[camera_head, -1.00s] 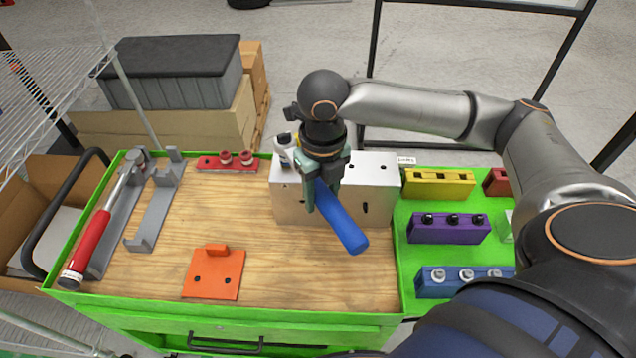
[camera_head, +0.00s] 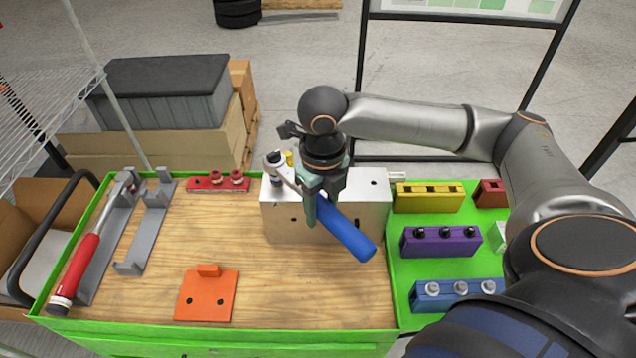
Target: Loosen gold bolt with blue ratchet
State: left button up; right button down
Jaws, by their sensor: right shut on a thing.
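The blue ratchet has a blue handle (camera_head: 347,235) and a silver head (camera_head: 274,162). Its head is over the top left of the silver chassis block (camera_head: 362,187); its handle slants down to the right across the block's front. A small gold bolt (camera_head: 289,157) shows just right of the head, partly hidden. I cannot tell whether the head is seated on any bolt. My right gripper (camera_head: 318,207) is shut on the ratchet near the top of the blue handle. My left gripper is not in view.
A red-handled ratchet (camera_head: 80,265) lies in a grey holder at left, beside an empty grey holder (camera_head: 146,235). An orange plate (camera_head: 207,298) lies in front. Yellow (camera_head: 429,200), purple (camera_head: 440,243) and blue (camera_head: 455,296) bolt racks stand in the green tray at right.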

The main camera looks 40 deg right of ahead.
jog(key=shift+d, duration=0.3)
jog(key=shift+w+d+n, duration=0.1)
jog(key=shift+d+n, duration=0.7)
jog(key=shift+d, duration=0.05)
jog(key=shift+d, duration=0.2)
dwell(0.3)
jog(key=shift+w+d+f+n, duration=0.1)
jog(key=shift+w+d+n, duration=0.2)
jog(key=shift+d+n, duration=0.55)
jog(key=shift+w+r, duration=0.15)
jog(key=shift+r, duration=3.45)
